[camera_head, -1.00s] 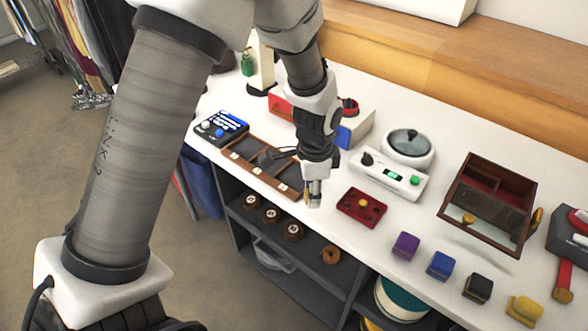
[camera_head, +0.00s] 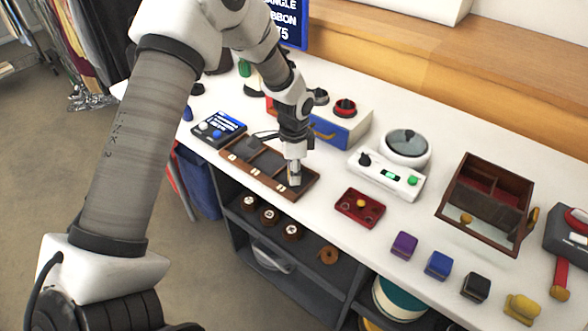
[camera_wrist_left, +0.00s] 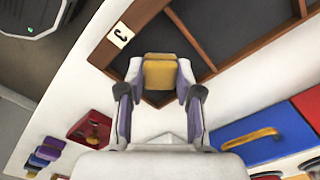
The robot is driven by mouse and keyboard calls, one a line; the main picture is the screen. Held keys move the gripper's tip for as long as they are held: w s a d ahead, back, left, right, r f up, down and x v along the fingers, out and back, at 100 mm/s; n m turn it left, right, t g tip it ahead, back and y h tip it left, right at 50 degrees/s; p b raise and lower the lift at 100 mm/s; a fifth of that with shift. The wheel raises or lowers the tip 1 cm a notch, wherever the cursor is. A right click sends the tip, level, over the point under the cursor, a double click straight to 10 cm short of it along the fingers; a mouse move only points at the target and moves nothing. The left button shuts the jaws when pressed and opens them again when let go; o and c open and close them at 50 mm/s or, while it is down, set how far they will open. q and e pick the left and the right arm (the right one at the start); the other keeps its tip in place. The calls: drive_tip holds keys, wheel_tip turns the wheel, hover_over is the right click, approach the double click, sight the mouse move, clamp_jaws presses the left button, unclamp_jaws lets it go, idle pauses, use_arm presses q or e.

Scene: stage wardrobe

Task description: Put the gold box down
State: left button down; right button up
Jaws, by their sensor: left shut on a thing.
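My left gripper (camera_head: 294,181) is shut on the gold box (camera_wrist_left: 160,72), which sits between its two fingertips in the left wrist view. In the head view, the fingers largely hide the box. The gripper points down at the right-end compartment of a dark wooden tray (camera_head: 258,178) with several compartments and small labels on its front edge. In the left wrist view, the box shows over this compartment, beside the label "3" (camera_wrist_left: 120,36). I cannot tell whether the box touches the tray floor. My right gripper is not in view.
A red tray (camera_head: 345,207) lies right of the wooden tray. Purple (camera_head: 404,245), blue (camera_head: 438,265) and black (camera_head: 476,287) boxes line the counter's front edge. An open wooden case (camera_head: 478,232) is at right.

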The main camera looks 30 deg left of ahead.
use_arm(q)
drive_tip(key=c, duration=0.8)
unclamp_jaws()
wheel_tip(320, 180, up, 12)
drive_tip(key=shift+r+p, duration=0.15)
drive_tip(key=shift+p, duration=0.25)
